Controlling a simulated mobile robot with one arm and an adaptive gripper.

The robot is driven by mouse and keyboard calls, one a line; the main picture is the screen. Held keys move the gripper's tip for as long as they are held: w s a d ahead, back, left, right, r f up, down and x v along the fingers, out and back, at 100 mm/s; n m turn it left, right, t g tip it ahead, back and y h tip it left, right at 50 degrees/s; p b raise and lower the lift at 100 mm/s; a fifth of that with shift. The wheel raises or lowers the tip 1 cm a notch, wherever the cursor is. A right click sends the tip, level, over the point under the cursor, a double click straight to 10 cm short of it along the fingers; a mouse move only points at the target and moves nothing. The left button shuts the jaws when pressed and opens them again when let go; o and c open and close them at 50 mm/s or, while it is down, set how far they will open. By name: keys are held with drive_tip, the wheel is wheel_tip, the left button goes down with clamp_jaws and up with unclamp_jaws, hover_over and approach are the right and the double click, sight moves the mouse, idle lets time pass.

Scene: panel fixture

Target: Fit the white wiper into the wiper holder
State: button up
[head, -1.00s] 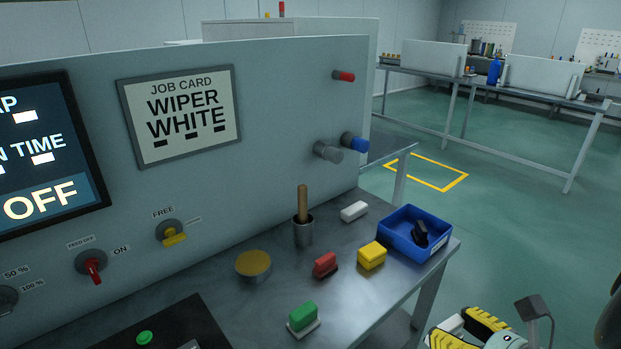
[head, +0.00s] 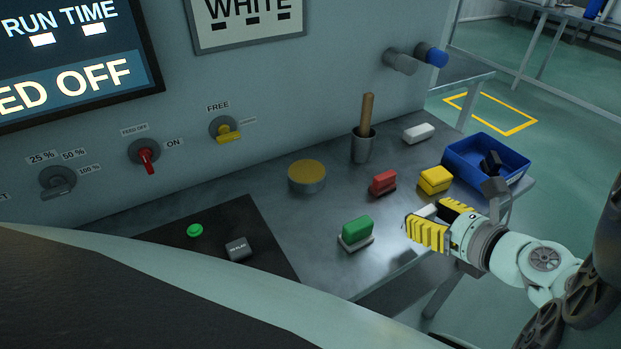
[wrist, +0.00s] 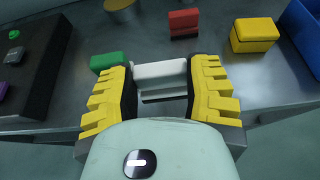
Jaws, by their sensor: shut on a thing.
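My gripper (head: 436,226) is shut on a white wiper (wrist: 160,72), held between its yellow-padded fingers; a dark strip shows below its white body. The wiper also shows in part between the fingers in the head view (head: 427,211). My gripper is at the front edge of the metal table, right of the green block. A second white block (head: 418,133) lies at the back of the table near the panel. I cannot single out the wiper holder in these views. The job card (head: 247,22) on the panel is cut off at the top; "WHITE" is readable.
On the table (head: 290,225) are a green block (head: 357,229), a red block (head: 383,182), a yellow block (head: 435,179), a round yellow-topped pad (head: 307,175), a metal cup (head: 363,147) with a wooden handle, and a blue bin (head: 513,175). A black plate (head: 190,220) lies at the left.

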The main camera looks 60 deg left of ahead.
drive_tip(key=w+a, duration=0.6)
drive_tip(key=a, duration=0.1)
drive_tip(key=shift+w+f, duration=0.15)
drive_tip(key=shift+f, duration=0.2)
drive_tip(key=shift+w+a+f, duration=0.1)
drive_tip(key=shift+w+a, duration=0.2)
drive_tip(key=shift+a, duration=0.2)
drive_tip(key=shift+f, duration=1.8)
drive_tip(key=shift+f, duration=0.2)
drive_tip(key=o, duration=1)
drive_tip(key=shift+d+r, duration=0.1)
drive_tip(key=shift+r, duration=0.1)
